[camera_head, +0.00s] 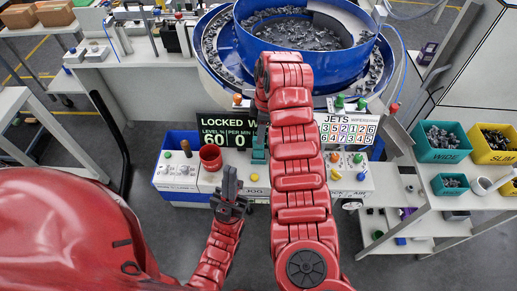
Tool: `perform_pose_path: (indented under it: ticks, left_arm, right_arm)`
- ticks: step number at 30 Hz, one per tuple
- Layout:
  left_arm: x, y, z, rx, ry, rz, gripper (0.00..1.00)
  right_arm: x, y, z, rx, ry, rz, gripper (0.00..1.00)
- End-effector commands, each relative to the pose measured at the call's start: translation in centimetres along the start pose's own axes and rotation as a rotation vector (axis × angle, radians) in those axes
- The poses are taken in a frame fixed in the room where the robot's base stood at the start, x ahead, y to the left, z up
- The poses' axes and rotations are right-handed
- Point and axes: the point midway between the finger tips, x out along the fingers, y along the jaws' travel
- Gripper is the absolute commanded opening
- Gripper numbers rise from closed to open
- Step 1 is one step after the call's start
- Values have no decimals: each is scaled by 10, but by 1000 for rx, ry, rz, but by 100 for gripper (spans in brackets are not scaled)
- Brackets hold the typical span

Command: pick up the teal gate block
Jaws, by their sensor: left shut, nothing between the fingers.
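A small teal block (259,148), likely the gate block, shows at the left edge of my right arm, between the display and the control panel. My right arm covers part of it. My right arm reaches up over the panel to the blue bowl and bends down at its far end. My right gripper is mostly hidden there, and I cannot tell whether it touches the teal block. My left gripper (230,178) is shut and empty, in front of the panel, below and left of the teal block.
A blue bowl feeder (243,42) with dark parts stands behind. Display boards (347,128) flank my right arm. Teal bins (441,142) and a yellow bin (492,143) are at right.

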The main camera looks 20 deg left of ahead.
Motion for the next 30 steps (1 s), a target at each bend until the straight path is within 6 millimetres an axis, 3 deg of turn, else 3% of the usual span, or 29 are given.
perform_pose_path:
  ticks: [10, 17, 18, 23, 30]
  left_arm:
    - [25, -1, -4, 0, 0, 0, 0]
    - [24, -1, -4, 0, 0, 0, 0]
    - [24, -1, -4, 0, 0, 0, 0]
    - [24, -1, -4, 0, 0, 0, 0]
    - [24, -1, -4, 0, 0, 0, 0]
  right_arm:
    - [38, -1, -2, 1, -1, -7, 30]
    - [44, 0, -1, 0, -2, -2, 30]
    - [44, 0, -1, 0, -2, -2, 28]
    - [43, 0, -1, 0, -2, -2, 0]
    - [43, 0, -1, 0, -1, -2, 0]
